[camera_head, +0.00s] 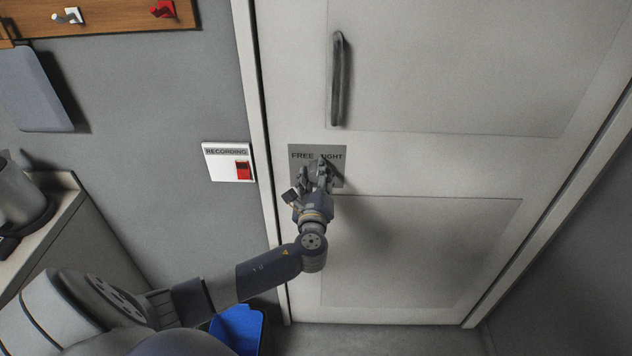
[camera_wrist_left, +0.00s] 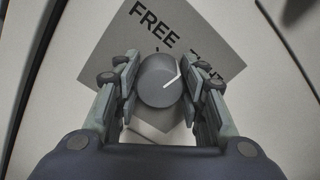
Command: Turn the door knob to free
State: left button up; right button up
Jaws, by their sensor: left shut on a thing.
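A round grey knob (camera_wrist_left: 156,76) with a white pointer line sits on a grey plate (camera_head: 300,166) on the door, below the handle. The plate also shows tilted in the wrist view (camera_wrist_left: 112,68), with FREE and a partly covered TIGHT printed on it. The pointer line slants up and to the right in that view, toward the TIGHT word. My left gripper (camera_head: 317,180) is shut on the knob, with one finger pair on each side. In the head view, my gripper hides most of the knob. My right gripper is in neither view.
The pale door (camera_head: 425,165) has a dark vertical handle (camera_head: 338,80). A RECORDING switch panel (camera_head: 221,162) is on the wall to the left. A blue bin (camera_head: 238,328) stands below my arm. A counter (camera_head: 50,225) is at far left.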

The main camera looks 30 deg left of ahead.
pick_arm(q)
jog(key=n+b, duration=0.1)
jog(key=n, duration=0.1)
jog(key=n+b, duration=0.3)
jog(key=shift+s+f+n, duration=0.1)
jog(key=shift+f+n, duration=0.2)
jog(key=shift+n, duration=0.1)
jog(key=n+b, duration=0.3)
jog(key=n, duration=0.1)
jog(key=shift+a+r+n+b, duration=0.1)
jog(key=shift+n+b, duration=0.3)
jog(key=shift+n, duration=0.3)
jog(key=o, duration=1.1)
jog(key=shift+c, duration=0.2)
jog(key=shift+s+d, duration=0.25)
jog(key=shift+s, duration=0.05)
jog(key=v, duration=1.1)
